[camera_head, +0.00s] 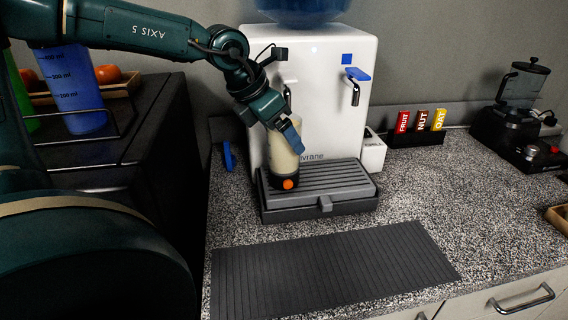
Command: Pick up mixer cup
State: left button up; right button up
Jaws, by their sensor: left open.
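The mixer cup (283,160) stands upright at the left end of the dispenser's drip tray (330,184). It has cream-coloured contents and a black base with an orange round spot. My left gripper (291,142) is open at the upper part of the cup, coming down from the upper left. A blue finger overlaps the cup's right upper side; the other finger is hard to make out, so I cannot tell whether they touch the cup. My right gripper is out of view.
A white water dispenser (325,75) stands behind the cup. A ribbed dark mat (330,270) lies in front. Bar boxes (421,121) and a blender (520,90) stand to the right. A blue bottle (76,95) stands in a rack at left. The right counter is mostly clear.

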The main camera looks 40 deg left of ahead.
pick_arm(q)
jog(key=shift+f, duration=0.1)
jog(key=shift+c, duration=0.5)
jog(key=shift+w, duration=0.1)
grip_shut()
dwell(0.4)
